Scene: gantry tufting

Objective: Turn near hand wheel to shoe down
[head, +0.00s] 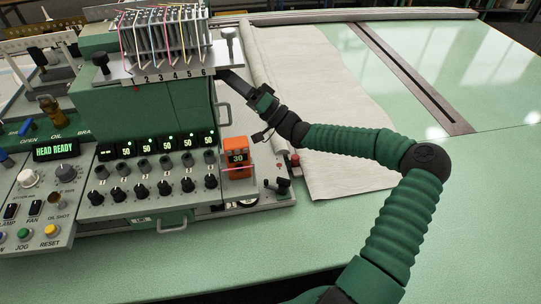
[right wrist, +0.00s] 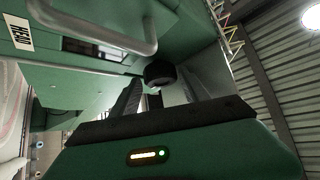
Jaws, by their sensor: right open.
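My right gripper (head: 222,74) reaches in from the right to the right side of the green tufting head (head: 150,105), just below the numbered grey plate. In the right wrist view its two dark fingers (right wrist: 160,92) are spread. A round black knob (right wrist: 160,72) shows between and beyond them; I cannot tell whether the fingers touch it. Whether this knob is the near hand wheel is not clear, and the head view does not show it plainly. A dark round knob (head: 283,184) stands on the base plate at the lower right. My left gripper is out of view.
A grey bar handle (right wrist: 150,35) is close to the fingers, beside a HEAD label (right wrist: 18,32). An orange counter reading 30 (head: 237,157) stands on the base. Pale cloth (head: 320,120) covers the table right of the machine. The display reads HEAD READY (head: 56,150).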

